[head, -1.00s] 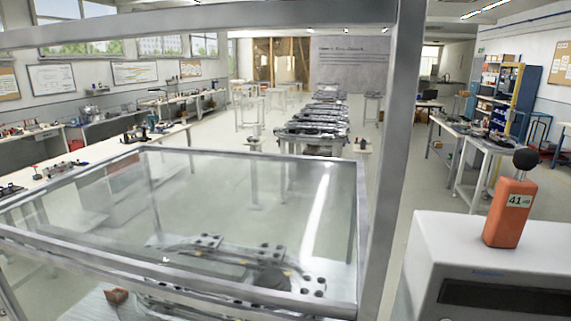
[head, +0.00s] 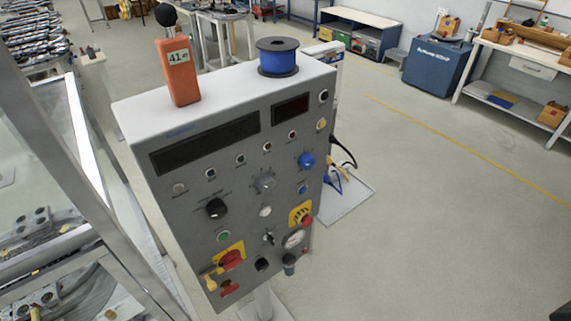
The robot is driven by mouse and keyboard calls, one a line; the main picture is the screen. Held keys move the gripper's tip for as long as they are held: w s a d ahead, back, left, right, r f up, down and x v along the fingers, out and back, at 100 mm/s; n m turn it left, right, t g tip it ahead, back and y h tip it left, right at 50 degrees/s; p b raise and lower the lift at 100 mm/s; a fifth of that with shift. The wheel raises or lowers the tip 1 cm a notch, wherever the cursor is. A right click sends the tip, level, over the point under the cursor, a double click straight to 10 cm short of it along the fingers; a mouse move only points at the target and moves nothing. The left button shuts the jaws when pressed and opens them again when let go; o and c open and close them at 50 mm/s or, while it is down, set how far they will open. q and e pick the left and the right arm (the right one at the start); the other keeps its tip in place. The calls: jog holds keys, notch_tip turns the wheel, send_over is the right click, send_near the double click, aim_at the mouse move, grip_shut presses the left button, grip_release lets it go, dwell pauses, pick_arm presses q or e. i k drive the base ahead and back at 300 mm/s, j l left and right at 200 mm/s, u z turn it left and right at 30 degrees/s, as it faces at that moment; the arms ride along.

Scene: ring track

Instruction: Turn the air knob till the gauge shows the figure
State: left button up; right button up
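The grey control panel (head: 190,185) stands in the middle of the head view, its face turned toward me and tilted in the picture. A small round gauge (head: 294,239) with a pale dial sits low on its right side; its needle and figures are too small to read. A dark grey-blue knob (head: 289,264) sticks out just below the gauge. A bright blue knob (head: 306,160) is higher up on the right; no readable label tells which knob is for air. Neither of my grippers is in view.
An orange meter (head: 178,72) reading 41 and a blue spool (head: 278,57) stand on the panel's top. Red switches (head: 230,260) sit low on the panel. A glass-walled metal frame (head: 95,160) is close on the left. The floor at right is clear.

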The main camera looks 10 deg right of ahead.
aim_at(262, 265)
jog(key=k+l, duration=0.25)
jog(key=k, duration=0.25)
jog(key=k+l, duration=0.25)
jog(key=k, duration=0.3)
